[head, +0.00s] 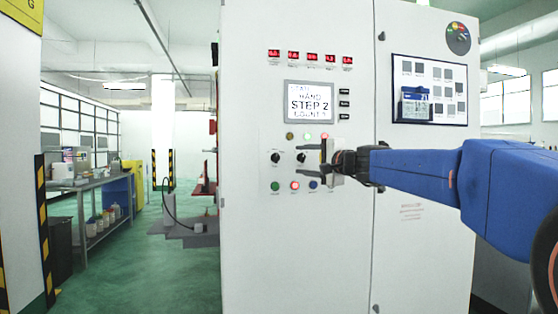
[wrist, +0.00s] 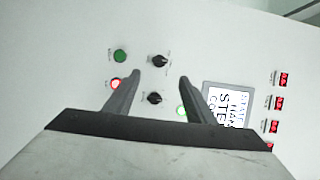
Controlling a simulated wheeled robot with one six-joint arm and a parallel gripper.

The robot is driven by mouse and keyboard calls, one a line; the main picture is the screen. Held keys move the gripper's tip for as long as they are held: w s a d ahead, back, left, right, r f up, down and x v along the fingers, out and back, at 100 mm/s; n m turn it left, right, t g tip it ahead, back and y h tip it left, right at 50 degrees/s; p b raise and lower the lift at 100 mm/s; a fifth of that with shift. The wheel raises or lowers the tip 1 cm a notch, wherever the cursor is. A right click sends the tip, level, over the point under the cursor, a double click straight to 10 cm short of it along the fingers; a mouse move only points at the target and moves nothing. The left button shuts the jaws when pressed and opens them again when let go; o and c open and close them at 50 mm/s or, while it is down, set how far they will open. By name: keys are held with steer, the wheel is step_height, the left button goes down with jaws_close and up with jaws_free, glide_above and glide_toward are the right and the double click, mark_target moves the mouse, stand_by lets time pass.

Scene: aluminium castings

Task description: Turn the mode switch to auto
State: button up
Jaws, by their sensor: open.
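Two black rotary knobs sit side by side on the white control cabinet's panel: a left knob (head: 276,157) and a right knob (head: 301,157). In the wrist view the left knob (wrist: 159,60) is the upper one and the right knob (wrist: 155,98) the lower. Their labels are too small to read, so I cannot tell which is the mode switch. My gripper (wrist: 160,76) is open and empty, facing the panel. In the wrist view the right knob appears between its fingers; contact is not visible. The display (head: 310,101) shows HAND and STEP 2.
Below the knobs are a green button (head: 275,186), a lit red button (head: 295,184) and a blue button (head: 314,184). Lamps (head: 290,136) sit above the knobs. A board (head: 430,90) hangs on the right door.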

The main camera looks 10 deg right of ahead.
mark_target(277, 158)
steer(key=x, duration=1.2)
steer(key=shift+w+a, duration=0.1)
steer(key=shift+w, duration=0.25)
steer(key=c, duration=1)
